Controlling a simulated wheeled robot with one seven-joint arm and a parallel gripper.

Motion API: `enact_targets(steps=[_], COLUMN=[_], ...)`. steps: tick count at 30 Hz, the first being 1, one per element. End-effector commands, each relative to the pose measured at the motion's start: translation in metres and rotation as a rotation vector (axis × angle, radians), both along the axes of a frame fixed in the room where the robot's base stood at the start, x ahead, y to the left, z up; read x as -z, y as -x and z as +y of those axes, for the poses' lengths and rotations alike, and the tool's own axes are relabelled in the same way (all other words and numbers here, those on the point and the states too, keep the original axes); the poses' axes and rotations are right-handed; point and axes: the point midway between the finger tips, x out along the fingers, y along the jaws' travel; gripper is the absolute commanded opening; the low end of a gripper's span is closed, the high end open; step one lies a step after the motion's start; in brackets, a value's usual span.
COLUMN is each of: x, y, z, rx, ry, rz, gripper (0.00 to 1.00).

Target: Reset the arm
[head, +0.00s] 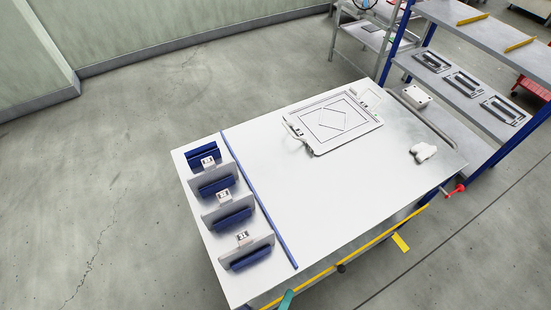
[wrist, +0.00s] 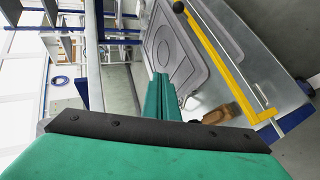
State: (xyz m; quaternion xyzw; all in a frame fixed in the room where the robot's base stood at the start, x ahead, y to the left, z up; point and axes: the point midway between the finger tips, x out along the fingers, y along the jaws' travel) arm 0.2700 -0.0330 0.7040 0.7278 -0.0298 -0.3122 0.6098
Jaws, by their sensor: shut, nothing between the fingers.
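My gripper (wrist: 163,82) shows in the wrist view as two teal fingers pressed together, with nothing between them. Its teal body and a dark bolted strip fill the bottom of that view. The fingers point out over a grey panel with dark outlines; I cannot tell whether they touch anything. In the head view, a small teal piece that looks like part of my arm (head: 285,299) shows at the bottom edge, beside the table's front edge. The rest of my arm is out of the head view.
A white table (head: 330,215) holds a framed plate (head: 333,122), a white lumpy part (head: 423,152) and blue blocks in grey holders (head: 228,218) at left. A yellow bar (head: 350,255) runs along its front edge. A blue-posted shelf rack (head: 470,90) stands right. Floor at left is clear.

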Motion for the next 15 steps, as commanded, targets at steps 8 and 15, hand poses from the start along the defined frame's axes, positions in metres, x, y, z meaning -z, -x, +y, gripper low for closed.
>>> enact_targets(steps=[8, 15], x=[-0.069, -0.128], y=[0.024, 0.035], z=[0.024, 0.031], rx=[0.027, 0.057], ry=[-0.558, -1.030], rz=[-0.294, -0.437], gripper=[0.00, 0.00])
